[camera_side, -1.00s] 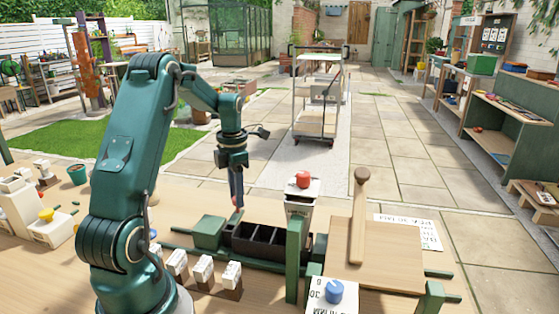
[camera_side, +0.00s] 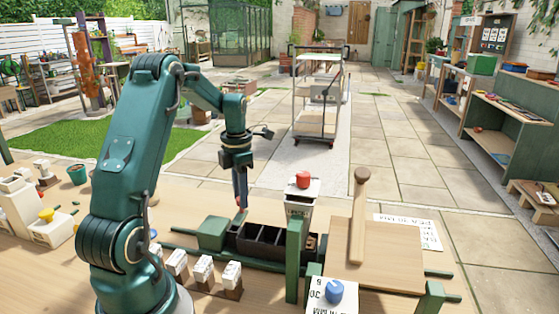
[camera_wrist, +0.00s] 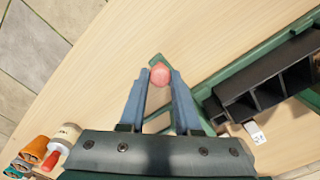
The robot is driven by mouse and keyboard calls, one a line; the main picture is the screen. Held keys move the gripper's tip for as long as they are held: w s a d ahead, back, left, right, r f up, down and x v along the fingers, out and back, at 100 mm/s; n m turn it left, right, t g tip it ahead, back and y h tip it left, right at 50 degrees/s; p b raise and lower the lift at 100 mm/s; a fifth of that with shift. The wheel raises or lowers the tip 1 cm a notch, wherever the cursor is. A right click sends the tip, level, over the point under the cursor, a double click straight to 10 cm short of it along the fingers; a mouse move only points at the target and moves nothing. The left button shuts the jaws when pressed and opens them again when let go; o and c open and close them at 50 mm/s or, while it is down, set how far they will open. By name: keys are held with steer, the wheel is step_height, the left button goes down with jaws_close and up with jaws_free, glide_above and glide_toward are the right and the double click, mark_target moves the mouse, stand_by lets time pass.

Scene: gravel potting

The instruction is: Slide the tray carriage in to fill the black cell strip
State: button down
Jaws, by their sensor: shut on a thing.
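The black cell strip (camera_side: 262,243) lies on the tray carriage, whose green block (camera_side: 213,232) is at its left end. The strip's right part runs behind a green post (camera_side: 295,262), below a pale hopper box with a red knob (camera_side: 303,180). A brownish patch shows at that right end; I cannot tell what it is. My gripper (camera_side: 241,206) points down behind the carriage. In the wrist view, its blue fingers (camera_wrist: 160,78) are shut on a pink-red round knob (camera_wrist: 160,74), above a green bar. The strip (camera_wrist: 265,88) shows there at right, with open, dark cells.
A wooden board (camera_side: 375,262) with a wooden mallet (camera_side: 358,215) is right of the post. A blue knob (camera_side: 334,291) on a white lettered box stands in front. Several white-topped blocks (camera_side: 203,272) stand before the strip.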

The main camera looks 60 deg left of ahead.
steer(key=w+d, duration=1.2)
steer(key=shift+w+d, duration=0.2)
steer(key=c, duration=0.6)
jaws_free()
steer(key=shift+r, duration=0.1)
steer(key=shift+r, duration=2.45)
